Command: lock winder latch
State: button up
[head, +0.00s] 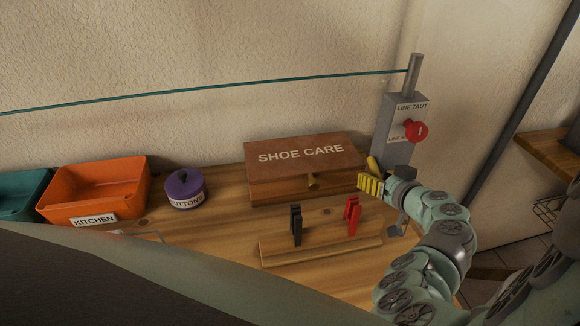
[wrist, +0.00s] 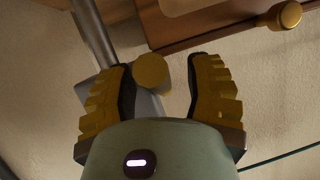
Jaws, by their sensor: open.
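The winder (head: 396,146) is a grey upright box with a post on top, at the right end of the bench by the wall. Its red knob (head: 414,131) sits on the front between a "LINE TAUT" label above and a partly hidden "LINE S…" label below. A yellow-brass handle (head: 373,164) shows at the winder's lower left. My gripper (head: 371,186) is open just below this handle. In the wrist view, the brass handle end (wrist: 153,72) shows between the spread fingers (wrist: 162,92), nearer the left one; whether it touches is unclear. The red knob is not visible there.
A teal line (head: 210,89) runs left from the post. A SHOE CARE box (head: 300,168) stands close left of my gripper. A wooden rail (head: 320,249) with black (head: 296,225) and red pegs (head: 352,215) lies in front. An orange KITCHEN bin (head: 97,188) and purple BUTTONS pot (head: 186,188) are further left.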

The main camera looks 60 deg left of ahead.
jog(key=shift+d, duration=0.1)
grip_shut()
dwell(0.3)
jog(key=r+h+p, duration=0.1)
jog(key=h+p, duration=0.1)
jog(key=p, duration=0.2)
jog(key=shift+s+r+g, duration=0.1)
jog(key=shift+r+g, duration=0.2)
jog(key=shift+r, duration=0.1)
jog(key=shift+d+r+h+p, duration=0.1)
jog(key=shift+r+h+p, duration=0.1)
jog(key=shift+h+p, duration=0.65)
jog(key=shift+d+f+g+p, duration=0.15)
jog(key=shift+g+p, duration=0.15)
jog(key=shift+p, duration=0.2)
grip_release()
